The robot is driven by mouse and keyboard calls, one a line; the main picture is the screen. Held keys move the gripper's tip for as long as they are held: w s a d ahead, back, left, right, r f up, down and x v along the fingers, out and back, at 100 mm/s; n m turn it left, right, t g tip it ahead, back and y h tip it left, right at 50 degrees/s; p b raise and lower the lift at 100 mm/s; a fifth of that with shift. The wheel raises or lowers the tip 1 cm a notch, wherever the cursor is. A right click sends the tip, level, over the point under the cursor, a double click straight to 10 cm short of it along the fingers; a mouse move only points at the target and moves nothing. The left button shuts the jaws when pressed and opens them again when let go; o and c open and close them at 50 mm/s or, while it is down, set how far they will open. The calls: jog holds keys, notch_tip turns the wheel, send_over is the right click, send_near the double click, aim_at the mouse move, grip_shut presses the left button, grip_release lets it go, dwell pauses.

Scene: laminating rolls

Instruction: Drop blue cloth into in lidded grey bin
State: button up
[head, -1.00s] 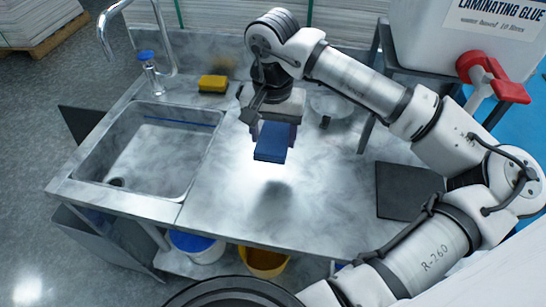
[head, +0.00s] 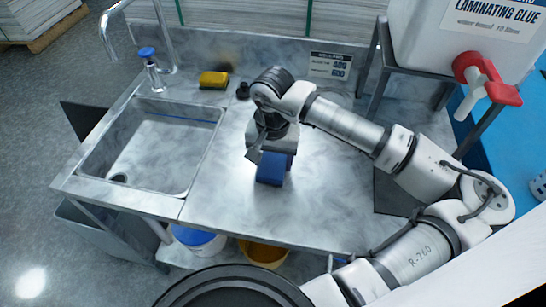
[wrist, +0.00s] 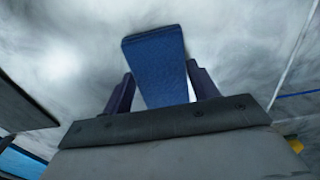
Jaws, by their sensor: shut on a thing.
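The blue cloth (head: 270,168), a folded flat blue block, hangs below my gripper (head: 272,152) over the middle of the steel counter. In the wrist view the cloth (wrist: 158,65) sits between the two dark fingers of my gripper (wrist: 163,88), which is shut on it. Whether the cloth touches the counter is unclear. A grey bin (head: 92,238) stands low at the left, partly hidden under the sink end of the counter. A dark upright panel (head: 82,122) left of the sink may be its raised lid; the bin's opening is mostly hidden.
The counter (head: 225,205) has a sink (head: 150,150) with a tall tap (head: 108,40) and a blue-capped dispenser (head: 150,68). A yellow sponge (head: 213,80) lies behind. A white glue tank (head: 440,40) stands right. Blue (head: 197,240) and yellow (head: 262,252) buckets are below.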

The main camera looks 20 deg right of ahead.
jog(key=shift+f, duration=0.2)
jog(key=o, duration=1)
jog(key=shift+r, duration=0.1)
jog(key=shift+o, duration=0.2)
